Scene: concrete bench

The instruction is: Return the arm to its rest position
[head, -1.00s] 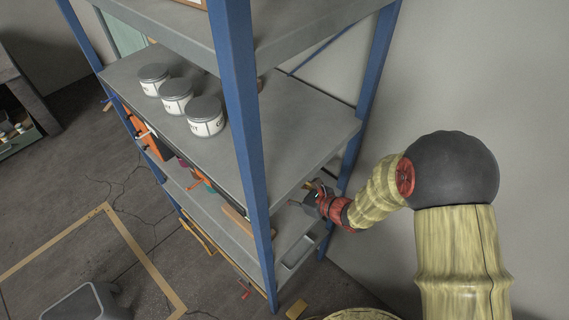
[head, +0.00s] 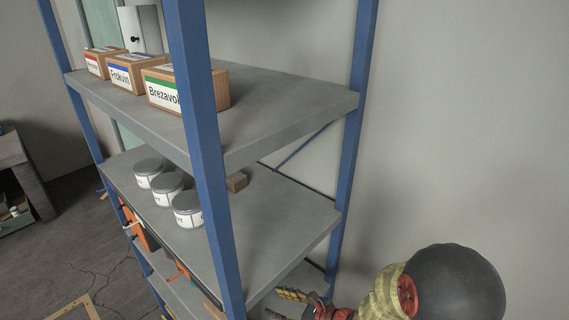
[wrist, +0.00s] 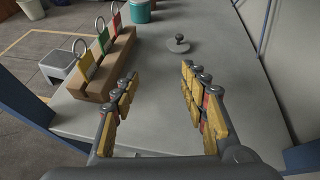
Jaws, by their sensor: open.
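My gripper (wrist: 160,100) is open in the wrist view, with its two yellow-padded fingers apart and nothing between them. It is over a grey shelf board (wrist: 190,70). In the head view my gripper (head: 302,305) is at the bottom edge, by the right end of the shelving unit, partly cut off. My arm reaches in from the lower right; its dark round joint and pale yellow cover show there.
A grey knob-like object (wrist: 179,43) and a teal container (wrist: 140,11) lie farther back. Blue posts (head: 205,150) frame the shelves. Cans (head: 188,210) and labelled boxes (head: 165,90) stand on higher shelves. Bare wall is at right.

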